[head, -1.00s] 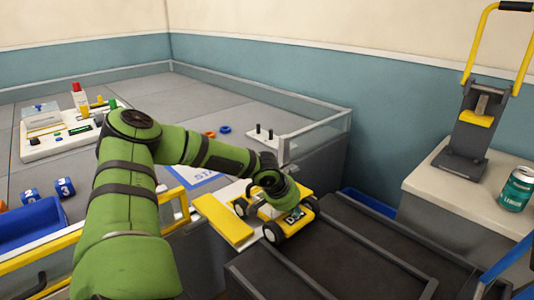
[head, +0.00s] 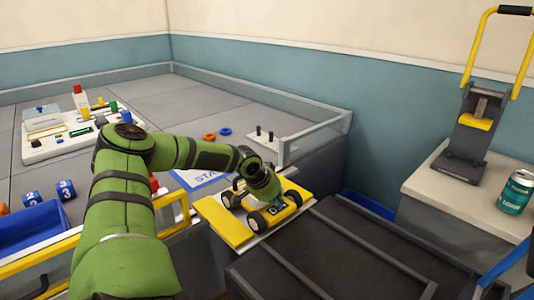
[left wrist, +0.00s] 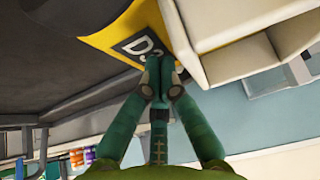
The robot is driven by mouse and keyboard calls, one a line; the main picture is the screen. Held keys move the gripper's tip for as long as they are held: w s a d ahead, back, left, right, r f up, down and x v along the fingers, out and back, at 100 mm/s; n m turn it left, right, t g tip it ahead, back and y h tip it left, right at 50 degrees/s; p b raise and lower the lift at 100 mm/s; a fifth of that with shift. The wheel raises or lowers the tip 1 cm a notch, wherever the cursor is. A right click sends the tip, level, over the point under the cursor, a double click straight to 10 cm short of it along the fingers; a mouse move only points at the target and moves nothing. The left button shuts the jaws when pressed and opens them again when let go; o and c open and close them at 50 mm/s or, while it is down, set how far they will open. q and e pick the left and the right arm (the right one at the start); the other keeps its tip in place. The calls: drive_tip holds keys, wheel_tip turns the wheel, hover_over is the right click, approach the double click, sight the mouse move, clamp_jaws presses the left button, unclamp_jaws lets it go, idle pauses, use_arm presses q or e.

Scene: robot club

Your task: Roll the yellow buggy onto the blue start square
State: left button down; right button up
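The yellow buggy (head: 285,208) has black wheels and a dark label on its end. My left gripper (head: 268,190) is at the buggy. In the left wrist view its fingers (left wrist: 159,80) come together against the buggy's labelled end (left wrist: 138,42), apparently shut with nothing between them. My right gripper is out of view.
A dark ribbed shelf (head: 330,255) lies at front right. Orange (head: 209,136) and blue rings (head: 225,131) and a white pegged block (head: 262,140) lie beyond the square. A clear rail (head: 315,136) edges the table. A can (head: 516,192) stands on the right counter.

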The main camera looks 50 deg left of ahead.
use_arm(q)
drive_tip(key=shift+s+a+f, duration=0.3)
drive_tip(key=shift+a+f, duration=0.1)
drive_tip(key=shift+a, duration=0.25)
drive_tip(key=shift+s+a+b, duration=0.1)
drive_tip(key=shift+a+b, duration=0.7)
drive_tip(key=shift+a, duration=0.05)
drive_tip(key=shift+s+a+b, duration=0.1)
drive_tip(key=shift+a+b, duration=0.3)
drive_tip(key=shift+a, duration=0.25)
